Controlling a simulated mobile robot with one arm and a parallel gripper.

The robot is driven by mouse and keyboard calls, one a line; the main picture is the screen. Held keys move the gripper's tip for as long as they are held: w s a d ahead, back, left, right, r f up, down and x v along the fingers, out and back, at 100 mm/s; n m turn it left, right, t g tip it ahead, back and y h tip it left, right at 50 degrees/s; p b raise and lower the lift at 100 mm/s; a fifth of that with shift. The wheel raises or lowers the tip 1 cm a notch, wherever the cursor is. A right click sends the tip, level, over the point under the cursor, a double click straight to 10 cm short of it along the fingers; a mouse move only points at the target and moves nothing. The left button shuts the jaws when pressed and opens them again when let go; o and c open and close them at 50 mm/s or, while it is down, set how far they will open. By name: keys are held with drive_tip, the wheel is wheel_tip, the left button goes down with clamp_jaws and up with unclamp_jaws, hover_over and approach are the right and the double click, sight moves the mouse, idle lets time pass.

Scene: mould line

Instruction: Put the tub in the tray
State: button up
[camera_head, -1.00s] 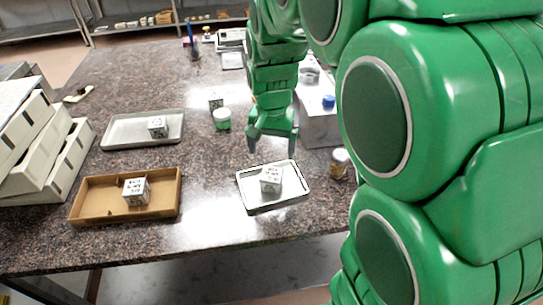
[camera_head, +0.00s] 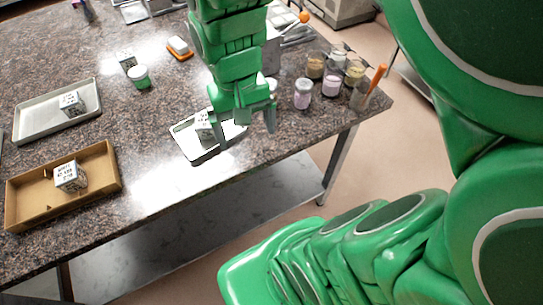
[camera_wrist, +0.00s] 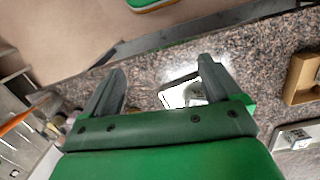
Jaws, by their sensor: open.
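Several jars, such as a pink one (camera_head: 303,94), and an orange-handled tool (camera_head: 375,80) stand at the table's right end. An orange-and-white item (camera_head: 179,48) lies behind the tub. The table between the grey and white trays is mostly clear.

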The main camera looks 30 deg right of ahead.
drive_tip(key=s+d+n, duration=0.1)
drive_tip(key=s, duration=0.7)
drive_tip(key=shift+s+n+g, duration=0.3)
drive_tip(key=shift+s, duration=0.05)
